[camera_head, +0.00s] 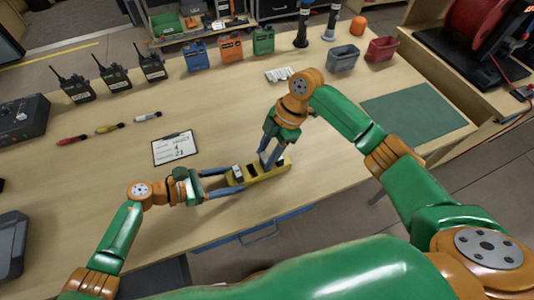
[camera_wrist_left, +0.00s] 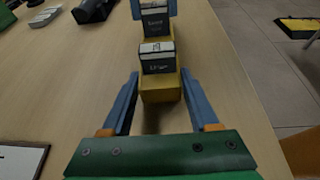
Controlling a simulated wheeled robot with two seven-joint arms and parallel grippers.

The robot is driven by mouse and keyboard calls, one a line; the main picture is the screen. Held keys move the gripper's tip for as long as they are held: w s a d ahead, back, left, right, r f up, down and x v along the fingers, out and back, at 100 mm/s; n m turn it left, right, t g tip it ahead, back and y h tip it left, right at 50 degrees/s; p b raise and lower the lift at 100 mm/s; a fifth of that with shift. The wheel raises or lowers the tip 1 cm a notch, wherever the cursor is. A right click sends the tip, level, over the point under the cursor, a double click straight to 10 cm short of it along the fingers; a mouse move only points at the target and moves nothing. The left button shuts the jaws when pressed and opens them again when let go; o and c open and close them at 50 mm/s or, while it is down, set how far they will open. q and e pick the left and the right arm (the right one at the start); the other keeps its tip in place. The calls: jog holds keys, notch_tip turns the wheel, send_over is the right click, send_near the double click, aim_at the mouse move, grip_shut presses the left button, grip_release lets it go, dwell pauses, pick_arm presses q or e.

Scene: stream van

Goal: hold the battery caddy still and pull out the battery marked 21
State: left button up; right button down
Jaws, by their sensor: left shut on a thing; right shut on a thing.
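The yellow battery caddy (camera_head: 264,174) lies near the table's front edge; in the left wrist view its near end (camera_wrist_left: 160,88) faces me. My left gripper (camera_head: 234,178) is shut on the caddy's left end, one blue finger on each side. A dark battery with a pale top (camera_head: 238,172) sits in the near slot, also in the left wrist view (camera_wrist_left: 157,57). My right gripper (camera_head: 269,162) reaches down from above, shut on a second dark battery (camera_wrist_left: 155,22) farther along the caddy. Battery labels are too small to read surely. Whether the held battery is raised I cannot tell.
A clipboard (camera_head: 174,148) with a note, apparently ending in 21, lies left of the caddy. A green mat (camera_head: 415,110) lies right. Table around the caddy is clear.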

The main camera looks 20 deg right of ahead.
jog(key=shift+r, duration=1.3)
jog(key=shift+r, duration=0.1)
jog(key=shift+r, duration=1.4)
pick_arm(q)
jog(key=o, duration=1.5)
jog(key=shift+a, duration=0.1)
